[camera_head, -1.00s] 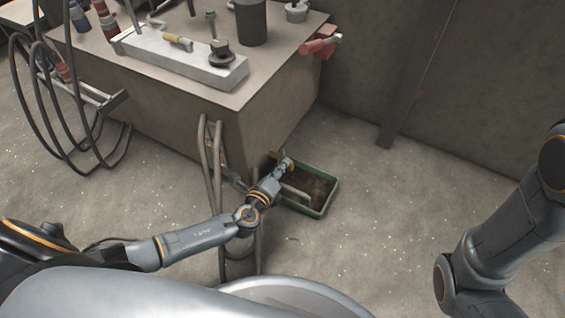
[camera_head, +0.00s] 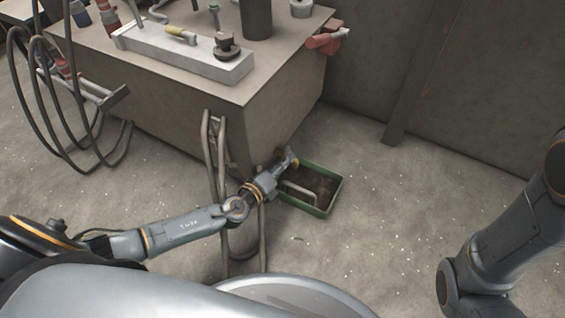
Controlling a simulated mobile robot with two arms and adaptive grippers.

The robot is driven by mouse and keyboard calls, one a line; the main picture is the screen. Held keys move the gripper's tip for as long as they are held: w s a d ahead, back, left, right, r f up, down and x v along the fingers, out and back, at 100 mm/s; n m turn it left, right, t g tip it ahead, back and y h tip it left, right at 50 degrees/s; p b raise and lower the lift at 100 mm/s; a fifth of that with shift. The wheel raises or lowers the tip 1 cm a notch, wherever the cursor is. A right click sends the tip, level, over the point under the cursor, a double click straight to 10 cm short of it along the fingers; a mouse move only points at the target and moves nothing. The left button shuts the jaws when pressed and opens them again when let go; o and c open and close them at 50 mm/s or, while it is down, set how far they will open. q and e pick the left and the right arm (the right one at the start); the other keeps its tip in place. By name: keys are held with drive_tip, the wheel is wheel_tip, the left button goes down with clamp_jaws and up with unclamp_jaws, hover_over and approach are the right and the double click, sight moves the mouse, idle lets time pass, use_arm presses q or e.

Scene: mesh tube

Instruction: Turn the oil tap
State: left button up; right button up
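My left gripper (camera_head: 288,163) is at the lower right corner of the large metal cabinet (camera_head: 285,110), just above the near left part of a green tray. It is small and partly hidden by its own wrist, so I cannot tell whether its fingers are open or shut. A yellowish bit shows at its tip, perhaps part of the oil tap, but I cannot make out the tap clearly. My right arm comes in at the right edge, and its gripper is out of the picture.
The green tray (camera_head: 335,196) with dark contents and a pale handle-like bar stands on the floor. Hoses (camera_head: 215,160) hang at the cabinet front, and black cables (camera_head: 45,105) loop at left. A red clamp-like part (camera_head: 322,40) sticks out at the cabinet's right. Floor at right is clear.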

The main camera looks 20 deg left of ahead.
use_arm(q)
drive_tip(key=shift+s, duration=0.15)
drive_tip(key=v, duration=1.1)
drive_tip(key=shift+s+a, duration=0.2)
drive_tip(key=shift+s, duration=0.15)
drive_tip(key=shift+r, duration=0.1)
drive_tip(key=shift+c, duration=0.4)
